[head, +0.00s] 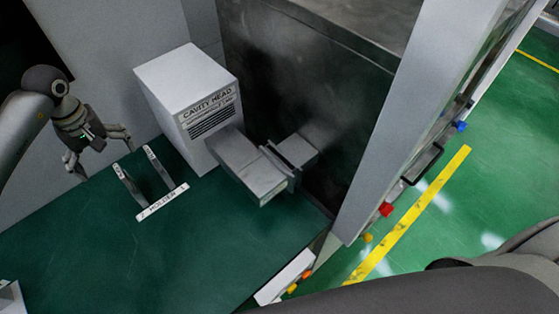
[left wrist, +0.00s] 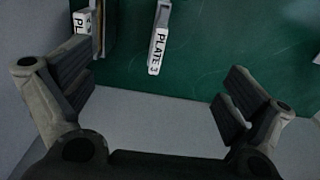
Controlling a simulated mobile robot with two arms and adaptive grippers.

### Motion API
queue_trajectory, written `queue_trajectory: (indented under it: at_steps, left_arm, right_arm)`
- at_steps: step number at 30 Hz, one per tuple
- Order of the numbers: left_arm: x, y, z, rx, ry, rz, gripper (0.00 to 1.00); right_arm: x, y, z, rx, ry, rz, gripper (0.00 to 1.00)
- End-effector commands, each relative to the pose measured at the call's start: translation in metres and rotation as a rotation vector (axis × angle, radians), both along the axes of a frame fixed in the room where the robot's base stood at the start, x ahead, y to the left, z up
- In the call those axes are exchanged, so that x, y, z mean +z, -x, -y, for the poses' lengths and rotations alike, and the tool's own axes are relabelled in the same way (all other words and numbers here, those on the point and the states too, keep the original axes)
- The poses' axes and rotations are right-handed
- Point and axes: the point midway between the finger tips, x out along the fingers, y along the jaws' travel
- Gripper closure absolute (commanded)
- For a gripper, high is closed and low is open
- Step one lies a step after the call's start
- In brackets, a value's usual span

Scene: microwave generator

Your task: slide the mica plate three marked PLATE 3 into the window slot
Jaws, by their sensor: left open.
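The mica plate marked PLATE 3 (left wrist: 158,52) shows in the left wrist view as a thin upright edge with a white label. My left gripper (head: 101,157) is open and empty, left of the holder (head: 163,202) in the head view. In the left wrist view its spread fingers (left wrist: 154,76) stand on either side of PLATE 3, apart from it. Two thin upright pieces stand at the holder; I cannot tell which is PLATE 3 in the head view. The window slot seems to be at the flanged joint (head: 285,162) of the grey duct. My right gripper is not in view.
A second labelled plate (left wrist: 80,22) is near the left finger in the left wrist view. The white CAVITY HEAD box (head: 190,95) stands behind the holder. A dark panel (head: 300,85) rises behind the duct. The green bench top (head: 150,260) is clear in front.

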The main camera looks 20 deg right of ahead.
Motion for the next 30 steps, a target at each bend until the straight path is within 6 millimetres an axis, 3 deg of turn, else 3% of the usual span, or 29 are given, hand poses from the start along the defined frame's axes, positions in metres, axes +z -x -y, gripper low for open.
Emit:
queue_trajectory:
  at_steps: [5,15,24,30]
  left_arm:
    - [-0.004,0.0,0.0,0.001,0.001,0.0,0.0]
    - [-0.037,0.0,0.001,0.001,0.002,-0.002,0.0]
    - [-0.078,0.0,0.0,0.001,0.001,0.0,0.0]
    - [-0.09,-0.001,0.001,0.001,0.002,0.001,0.0]
  right_arm:
    - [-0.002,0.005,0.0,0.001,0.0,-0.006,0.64]
    - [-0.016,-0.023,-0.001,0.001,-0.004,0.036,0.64]
    - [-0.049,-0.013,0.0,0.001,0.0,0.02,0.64]
    - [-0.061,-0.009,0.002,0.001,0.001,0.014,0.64]
